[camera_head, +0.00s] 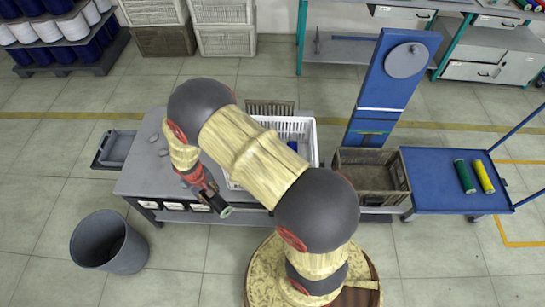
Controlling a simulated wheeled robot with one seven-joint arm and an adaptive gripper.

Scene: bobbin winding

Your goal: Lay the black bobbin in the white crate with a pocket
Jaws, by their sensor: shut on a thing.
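My gripper (206,189) is shut on a dark, black-looking bobbin (217,204) with a pale green end. The bobbin is tilted, its free end pointing down and right, near the front edge of the grey table. The white crate (312,140) stands on the table behind my arm, to the right of the gripper. Its right and back walls show, and a blue thing (292,146) lies inside. My arm hides much of the crate, and I cannot make out its pocket.
A brown crate (372,157) stands right of the white crate. A blue cart (435,194) at right carries a green bobbin (464,176) and a yellow bobbin (483,176). A grey bin (109,243) stands on the floor at left. The table's left part (140,180) is mostly clear.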

